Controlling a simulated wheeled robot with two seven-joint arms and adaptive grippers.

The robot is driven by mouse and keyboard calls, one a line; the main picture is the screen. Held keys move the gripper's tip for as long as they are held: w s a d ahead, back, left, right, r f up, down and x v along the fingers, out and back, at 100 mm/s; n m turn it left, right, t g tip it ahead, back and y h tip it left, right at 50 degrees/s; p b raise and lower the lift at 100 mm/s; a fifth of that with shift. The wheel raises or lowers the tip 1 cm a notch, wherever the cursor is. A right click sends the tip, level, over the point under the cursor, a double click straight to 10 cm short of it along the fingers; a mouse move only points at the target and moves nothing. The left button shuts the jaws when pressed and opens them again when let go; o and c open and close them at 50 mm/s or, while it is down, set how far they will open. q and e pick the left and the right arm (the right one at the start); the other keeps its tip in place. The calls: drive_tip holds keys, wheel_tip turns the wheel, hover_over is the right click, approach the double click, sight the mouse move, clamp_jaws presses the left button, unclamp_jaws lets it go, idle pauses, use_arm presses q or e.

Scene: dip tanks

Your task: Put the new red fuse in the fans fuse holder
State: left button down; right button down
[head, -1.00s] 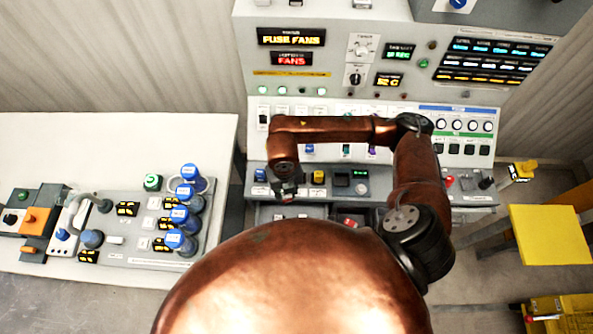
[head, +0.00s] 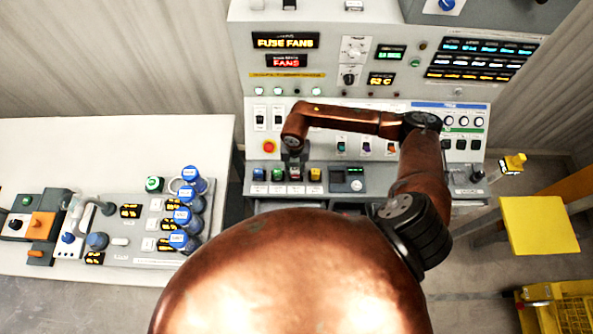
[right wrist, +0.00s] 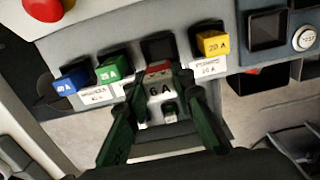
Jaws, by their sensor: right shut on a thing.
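My right gripper (right wrist: 163,80) is shut on the red fuse (right wrist: 158,68), which shows as a red strip above a pale "6 A" face between the dark green fingers. An empty black fuse holder (right wrist: 158,46) lies just beyond the fuse, between the green and yellow fuses. Whether the fuse touches this holder, I cannot tell. In the head view my right gripper (head: 293,158) is over the fuse row, and the arm partly hides it. The panel display (head: 285,41) reads "FUSE FANS". My left gripper is not in view.
A blue fuse (right wrist: 70,84) and a green fuse (right wrist: 113,69) sit left of the empty holder, and a yellow 20 A fuse (right wrist: 213,44) sits right. A red button (head: 269,147) is above the row. A white table (head: 110,140) with blue-capped devices stands left.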

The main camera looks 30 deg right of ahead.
sight(296, 172)
drive_tip(key=shift+w+d+f, duration=0.3)
drive_tip(key=shift+d+f, duration=0.1)
drive_tip(key=shift+f, duration=0.25)
wheel_tip(296, 172, down, 3)
drive_tip(key=shift+w+d+r+p, duration=0.1)
drive_tip(key=shift+d+p, duration=0.05)
drive_tip(key=shift+p, duration=0.3)
drive_tip(key=shift+f, duration=0.35)
drive_tip(key=shift+f, duration=0.2)
drive_tip(key=c, duration=1.7)
unclamp_jaws()
drive_tip(key=shift+o, duration=0.2)
